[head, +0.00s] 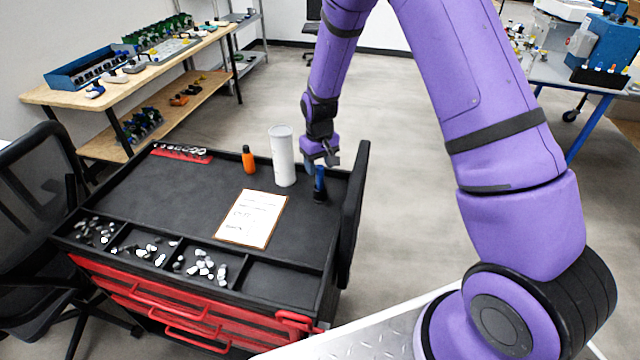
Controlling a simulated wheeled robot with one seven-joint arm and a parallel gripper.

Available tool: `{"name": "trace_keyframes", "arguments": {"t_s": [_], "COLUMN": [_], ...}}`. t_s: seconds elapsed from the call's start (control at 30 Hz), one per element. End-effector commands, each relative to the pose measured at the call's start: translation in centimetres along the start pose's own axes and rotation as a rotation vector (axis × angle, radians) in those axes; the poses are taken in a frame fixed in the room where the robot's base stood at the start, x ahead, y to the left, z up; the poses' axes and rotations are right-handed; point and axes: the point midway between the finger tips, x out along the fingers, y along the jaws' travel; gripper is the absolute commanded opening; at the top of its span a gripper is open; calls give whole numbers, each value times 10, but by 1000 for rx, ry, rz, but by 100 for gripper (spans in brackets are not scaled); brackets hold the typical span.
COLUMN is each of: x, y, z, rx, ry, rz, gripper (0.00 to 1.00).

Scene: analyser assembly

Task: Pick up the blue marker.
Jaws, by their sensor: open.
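The blue marker (319,178) stands upright on the black top of the cart, near its right edge. Its lower end is dark and seems to sit in a small black base (320,197). My gripper (321,163) points down from above, with its fingers at the marker's upper end. The jaws are open. The fingers partly hide the marker's top, and I cannot tell whether they touch it.
A white cylinder (283,158) stands close left of the marker, with an orange bottle (248,160) beyond it. A raised black panel (354,215) borders the cart's right side. A clipboard with paper (252,218) lies in front. Front compartments hold small parts.

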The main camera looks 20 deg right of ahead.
Motion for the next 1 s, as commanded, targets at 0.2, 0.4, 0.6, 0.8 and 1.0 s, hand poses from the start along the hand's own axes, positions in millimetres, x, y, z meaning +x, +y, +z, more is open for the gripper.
{"name": "trace_keyframes", "arguments": {"t_s": [0.2, 0.4, 0.6, 0.8, 1.0], "x": [32, 41, 41, 41, 40], "y": [0, 0, 0, 0, 0], "z": [4, 3, 3, 3, 3], "rx": [0, 0, 0, 0, 0], "ry": [-4, 0, 0, 0, 0], "rz": [0, 0, 0, 0, 0], "gripper": [53, 53, 35, 0, 0]}}
